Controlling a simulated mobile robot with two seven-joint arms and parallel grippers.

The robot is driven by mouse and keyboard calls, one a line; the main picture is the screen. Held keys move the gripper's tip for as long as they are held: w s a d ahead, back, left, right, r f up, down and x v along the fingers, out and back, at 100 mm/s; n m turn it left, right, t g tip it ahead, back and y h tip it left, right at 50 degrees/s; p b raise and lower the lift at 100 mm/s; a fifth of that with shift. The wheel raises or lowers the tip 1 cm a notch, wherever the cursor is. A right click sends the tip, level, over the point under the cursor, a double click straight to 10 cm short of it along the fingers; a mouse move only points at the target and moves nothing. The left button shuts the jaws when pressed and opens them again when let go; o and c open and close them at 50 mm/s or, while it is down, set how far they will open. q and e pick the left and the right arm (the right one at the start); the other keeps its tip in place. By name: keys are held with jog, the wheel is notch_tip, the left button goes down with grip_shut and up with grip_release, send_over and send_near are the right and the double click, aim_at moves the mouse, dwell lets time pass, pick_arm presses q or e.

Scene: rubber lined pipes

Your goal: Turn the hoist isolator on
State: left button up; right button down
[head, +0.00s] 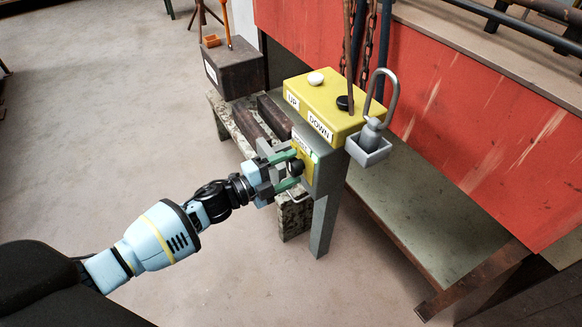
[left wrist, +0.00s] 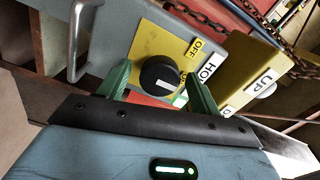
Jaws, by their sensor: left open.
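The hoist isolator is a black round knob (left wrist: 158,76) with a white pointer line, on a yellow plate (left wrist: 158,42) on a grey box. My right gripper is not in view.
A yellow box (head: 325,100) with UP and DOWN labels and white and black buttons sits just above. A metal handle (left wrist: 84,42) stands beside the isolator. A red panel (head: 470,120) lies behind.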

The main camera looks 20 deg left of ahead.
pick_arm(q)
jog(key=v, duration=0.7)
jog(key=shift+p, duration=0.4)
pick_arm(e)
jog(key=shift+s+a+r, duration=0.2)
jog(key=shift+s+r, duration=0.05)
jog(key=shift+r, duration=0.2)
pick_arm(q)
jog(key=shift+d, duration=0.1)
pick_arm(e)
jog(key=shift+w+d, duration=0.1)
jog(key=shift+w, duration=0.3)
